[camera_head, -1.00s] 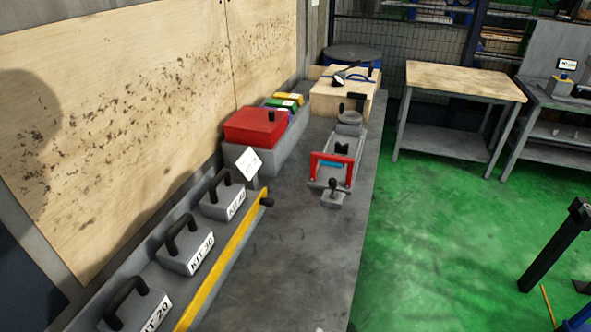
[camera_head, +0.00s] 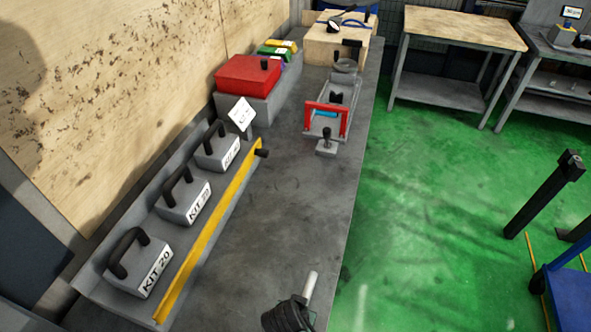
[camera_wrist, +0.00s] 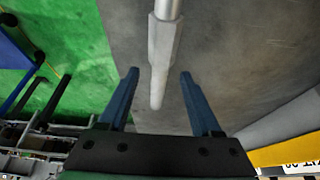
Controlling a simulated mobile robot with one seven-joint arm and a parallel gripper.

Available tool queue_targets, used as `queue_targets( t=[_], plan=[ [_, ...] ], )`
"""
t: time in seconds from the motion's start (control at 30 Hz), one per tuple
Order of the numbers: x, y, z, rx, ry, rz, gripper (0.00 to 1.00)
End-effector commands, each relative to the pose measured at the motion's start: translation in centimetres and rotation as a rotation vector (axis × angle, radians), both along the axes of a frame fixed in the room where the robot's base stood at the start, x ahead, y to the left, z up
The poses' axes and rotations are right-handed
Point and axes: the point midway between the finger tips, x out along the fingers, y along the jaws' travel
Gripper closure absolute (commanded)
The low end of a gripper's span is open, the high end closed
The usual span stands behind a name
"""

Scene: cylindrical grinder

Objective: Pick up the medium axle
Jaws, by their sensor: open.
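A pale grey stepped axle (camera_wrist: 162,50) shows in the wrist view, with a shiny section at the top and a narrower rounded end. My gripper (camera_wrist: 159,75) has two blue fingers spread apart, one on each side of the axle's narrow end in the picture, with gaps on both sides. How far the fingers are above the axle I cannot tell. In the head view one end of the axle (camera_head: 310,288) shows at the bottom, on the grey bench; a dark part, likely the end of my arm, hides the rest.
The grey bench (camera_head: 275,205) is clear around the axle. A yellow-edged rack (camera_head: 205,245) with several handled KIT blocks stands at left. A red-handled fixture (camera_head: 325,118), a red box (camera_head: 247,75) and a wooden box (camera_head: 330,48) are farther back. Green floor lies right.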

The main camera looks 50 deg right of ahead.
Motion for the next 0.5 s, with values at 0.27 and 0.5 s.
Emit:
queue_targets(
  t=[0.27,0.5],
  plan=[
    [0.3,-0.8,-2.0,0.0,0.0,0.0,0.35],
    [0.3,-0.8,-2.0,-0.001,0.0,0.001,0.37]
  ],
)
